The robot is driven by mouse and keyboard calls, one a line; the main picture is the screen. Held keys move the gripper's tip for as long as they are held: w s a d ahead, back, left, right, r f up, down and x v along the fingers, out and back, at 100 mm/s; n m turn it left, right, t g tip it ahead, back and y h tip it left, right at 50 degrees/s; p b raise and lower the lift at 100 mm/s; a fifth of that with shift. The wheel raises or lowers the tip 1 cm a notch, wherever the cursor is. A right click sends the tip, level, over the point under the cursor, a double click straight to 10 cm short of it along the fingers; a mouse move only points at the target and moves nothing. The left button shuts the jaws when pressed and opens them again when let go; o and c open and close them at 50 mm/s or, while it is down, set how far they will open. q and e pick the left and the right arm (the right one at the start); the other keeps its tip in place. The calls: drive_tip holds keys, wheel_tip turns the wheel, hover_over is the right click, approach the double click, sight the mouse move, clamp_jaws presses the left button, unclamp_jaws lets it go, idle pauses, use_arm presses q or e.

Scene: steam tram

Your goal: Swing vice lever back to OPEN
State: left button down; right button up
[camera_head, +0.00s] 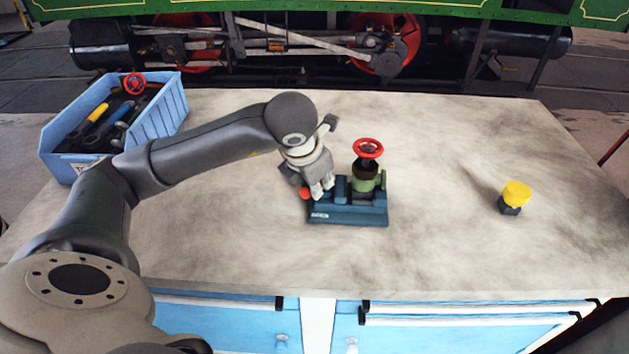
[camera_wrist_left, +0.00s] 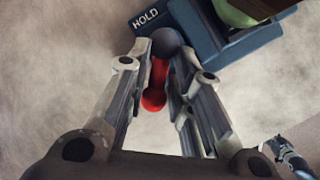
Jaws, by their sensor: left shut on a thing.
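The vice (camera_head: 348,212) is a dark blue block on the workbench, holding a green and dark brown valve body with a red handwheel (camera_head: 368,148) on top. Its lever (camera_wrist_left: 157,84) is red with a dark round pivot end, and its red knob (camera_head: 305,193) shows at the vice's left end. My left gripper (camera_head: 322,192) is shut on the lever, with one finger on each side of it in the left wrist view (camera_wrist_left: 163,90). The word HOLD (camera_wrist_left: 146,17) is on the vice beside the pivot. My right gripper is not in view.
A light blue crate (camera_head: 160,118) with tools and a red handwheel stands at the back left of the workbench (camera_head: 440,250). A yellow-topped dark piece (camera_head: 515,196) stands at the right. The bench between it and the vice is clear.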

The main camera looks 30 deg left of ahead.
use_arm(q)
drive_tip(key=shift+s+f, duration=0.15)
drive_tip(key=shift+f, duration=0.1)
drive_tip(key=c, duration=1.4)
unclamp_jaws()
drive_tip(key=shift+c, duration=0.2)
drive_tip(key=shift+r, duration=0.1)
drive_tip(key=shift+r, duration=0.1)
drive_tip(key=v, duration=1.1)
drive_tip(key=shift+r, duration=0.3)
